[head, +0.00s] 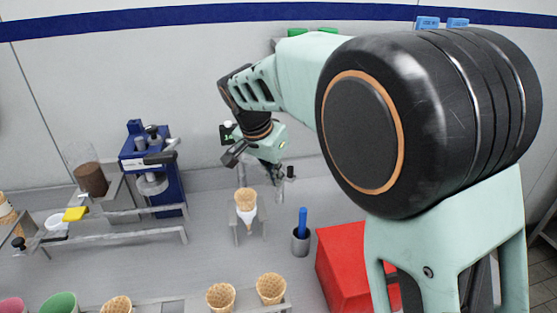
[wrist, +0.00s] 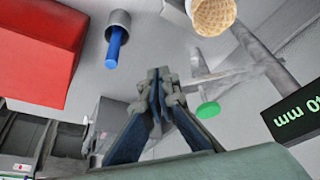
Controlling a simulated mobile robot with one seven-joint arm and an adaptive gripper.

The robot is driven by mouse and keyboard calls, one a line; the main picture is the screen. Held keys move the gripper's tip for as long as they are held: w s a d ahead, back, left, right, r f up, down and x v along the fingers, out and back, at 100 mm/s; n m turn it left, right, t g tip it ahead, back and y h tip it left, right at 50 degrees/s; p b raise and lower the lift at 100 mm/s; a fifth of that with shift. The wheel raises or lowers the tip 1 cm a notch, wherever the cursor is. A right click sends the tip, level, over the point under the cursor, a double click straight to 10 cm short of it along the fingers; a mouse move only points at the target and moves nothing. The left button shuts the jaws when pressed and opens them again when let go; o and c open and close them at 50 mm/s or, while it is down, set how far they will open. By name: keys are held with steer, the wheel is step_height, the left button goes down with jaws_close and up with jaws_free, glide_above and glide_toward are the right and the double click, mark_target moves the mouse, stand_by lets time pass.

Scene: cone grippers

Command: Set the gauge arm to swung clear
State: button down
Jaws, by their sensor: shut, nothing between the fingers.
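The gauge's dark display (head: 228,133) with green digits stands behind the cone holder, partly hidden by my wrist. It shows large at the right of the wrist view (wrist: 297,118), with "mm" readable. A grey bar (wrist: 262,55) slants beside it; I take this for part of the gauge arm, but its setting cannot be told. A green disc (wrist: 208,110) lies left of the display. My gripper (wrist: 160,76) is shut and empty, apart from the bar and disc in the picture. In the head view my gripper (head: 277,170) is above and behind the waffle cone (head: 246,198).
The cone stands in a small holder (head: 234,220). A metal cup (head: 300,242) with a blue-handled tool and a red box (head: 343,262) stand to the right. A blue machine (head: 150,165) is at left. Several cones (head: 221,296) line the front.

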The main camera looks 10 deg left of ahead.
mark_target(291, 169)
steer(key=shift+w+d+r+p, duration=0.1)
steer(key=shift+w+d, duration=0.1)
steer(key=shift+w, duration=0.4)
steer(key=shift+w+d+r+p, duration=0.1)
steer(key=shift+w+d, duration=0.1)
steer(key=shift+w, duration=0.35)
steer(key=shift+w+d+p, duration=0.1)
steer(key=shift+w+d, duration=0.1)
steer(key=shift+w, duration=0.4)
steer(key=shift+w+d, duration=0.1)
steer(key=shift+w+d, duration=0.2)
steer(key=shift+w, duration=0.25)
steer(key=shift+w+d, duration=0.2)
steer(key=shift+w, duration=0.25)
steer(key=w+n+y+p, duration=0.3)
steer(key=w+n+p, duration=0.3)
steer(key=w, duration=0.5)
steer(key=shift+w+d+n, duration=0.25)
steer(key=shift+w+n, duration=0.05)
steer(key=shift+n, duration=0.5)
steer(key=shift+r, duration=0.15)
steer(key=shift+d, duration=0.1)
